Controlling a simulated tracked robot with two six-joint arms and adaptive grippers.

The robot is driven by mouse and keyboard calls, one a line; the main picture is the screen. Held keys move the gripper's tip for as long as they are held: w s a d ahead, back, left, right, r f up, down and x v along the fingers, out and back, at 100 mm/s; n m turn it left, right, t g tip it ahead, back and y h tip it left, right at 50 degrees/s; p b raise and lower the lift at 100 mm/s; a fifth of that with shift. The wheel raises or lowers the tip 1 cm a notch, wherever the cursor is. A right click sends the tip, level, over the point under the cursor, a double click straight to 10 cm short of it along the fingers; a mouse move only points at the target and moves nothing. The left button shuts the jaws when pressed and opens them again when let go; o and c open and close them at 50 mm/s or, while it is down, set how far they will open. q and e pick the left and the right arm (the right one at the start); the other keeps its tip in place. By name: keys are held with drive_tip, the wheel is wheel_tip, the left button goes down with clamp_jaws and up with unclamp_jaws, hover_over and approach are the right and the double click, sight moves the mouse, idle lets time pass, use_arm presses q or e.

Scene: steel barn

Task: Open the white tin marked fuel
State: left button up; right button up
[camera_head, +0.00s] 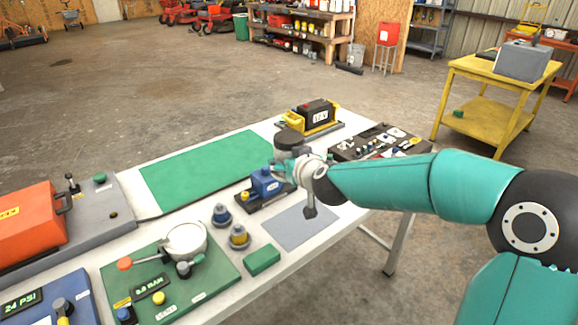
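I cannot make out a white tin marked fuel in the head view. A white round dish or cup (186,241) sits on a green board at the front left, and I see no fuel lettering on it. My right arm reaches in from the right over the table. Its wrist and gripper (290,168) are beside and partly over a small blue device (264,183). The fingers are small and overlapped by the wrist, so their opening is unclear. My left gripper is not in view.
The white table (134,214) holds a green mat (205,168), a grey pad (303,226), a green block (262,261) and two knobbed pieces. An orange box (25,226) is at left. A black and yellow battery (316,114) stands at the back. A yellow cart (485,75) is beyond.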

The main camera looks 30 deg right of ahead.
drive_tip(key=o, duration=0.9)
clamp_jaws()
